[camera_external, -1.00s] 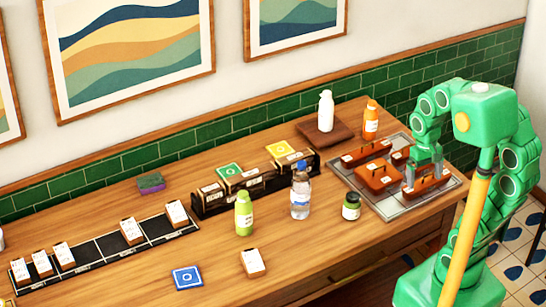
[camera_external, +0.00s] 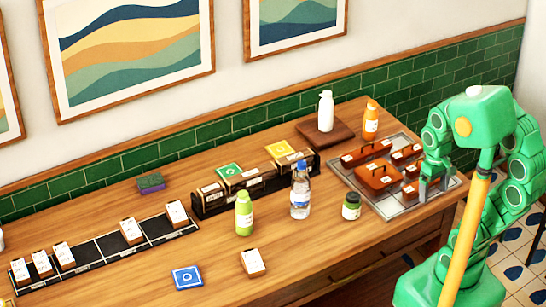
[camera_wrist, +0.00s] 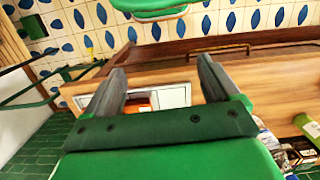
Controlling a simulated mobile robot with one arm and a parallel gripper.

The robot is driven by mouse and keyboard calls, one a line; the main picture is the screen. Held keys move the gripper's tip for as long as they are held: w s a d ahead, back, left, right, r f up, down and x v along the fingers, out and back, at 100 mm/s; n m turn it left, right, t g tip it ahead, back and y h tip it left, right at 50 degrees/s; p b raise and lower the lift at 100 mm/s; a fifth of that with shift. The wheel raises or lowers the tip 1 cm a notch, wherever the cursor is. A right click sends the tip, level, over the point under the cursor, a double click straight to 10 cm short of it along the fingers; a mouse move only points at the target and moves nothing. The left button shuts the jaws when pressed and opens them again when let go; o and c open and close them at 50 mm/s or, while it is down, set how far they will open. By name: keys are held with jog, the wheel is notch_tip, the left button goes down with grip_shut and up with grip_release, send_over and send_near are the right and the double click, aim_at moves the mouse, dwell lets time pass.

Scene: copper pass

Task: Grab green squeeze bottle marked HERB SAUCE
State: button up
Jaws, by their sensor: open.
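The green squeeze bottle (camera_external: 244,213) stands upright on the wooden counter, left of the clear water bottle (camera_external: 300,190). It has a white label whose text is too small to read. My gripper (camera_external: 433,190) is at the right end of the counter, over the right edge of the grey tray, well apart from the bottle. In the wrist view my gripper (camera_wrist: 161,72) has its two fingers spread with nothing between the tips. A green container (camera_wrist: 307,127) shows at the right edge there; I cannot tell whether it is the squeeze bottle.
A dark green jar (camera_external: 351,207) stands between the water bottle and the grey tray (camera_external: 398,211), which holds several brown cases. Orange (camera_external: 370,120) and white (camera_external: 326,111) bottles stand behind. A black rack (camera_external: 230,202) lies behind the green bottle; a white-topped block (camera_external: 253,262) lies in front.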

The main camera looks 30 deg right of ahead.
jog(key=w+a+r+n+t+y, duration=0.1)
jog(key=w+a+n+t, duration=0.2)
jog(key=w+a, duration=0.7)
jog(key=w+a+r+n+t+y, duration=0.1)
jog(key=w+a+n+t, duration=0.2)
jog(key=w+a+n, duration=0.3)
jog(key=w+a+r+n+t+y, duration=0.1)
jog(key=w+a+n+t, duration=0.2)
jog(key=w+a, duration=1)
jog(key=shift+w+a+n+t, duration=0.15)
jog(key=shift+w+a+n, duration=0.05)
jog(key=shift+w+n, duration=0.45)
jog(key=shift+w+a+n+t, duration=0.15)
jog(key=shift+w+a+n, duration=0.05)
jog(key=shift+w+n, duration=0.4)
jog(key=w+a+f+n+t+y, duration=0.1)
jog(key=w+a+n+t+y, duration=0.1)
jog(key=a+n, duration=0.5)
jog(key=n+g+y, duration=0.1)
jog(key=n+y, duration=0.4)
jog(key=n, duration=1.9)
send_near(251, 204)
jog(key=shift+m, duration=0.25)
jog(key=x, duration=0.5)
jog(key=shift+x, duration=3.85)
jog(key=shift+f, duration=0.1)
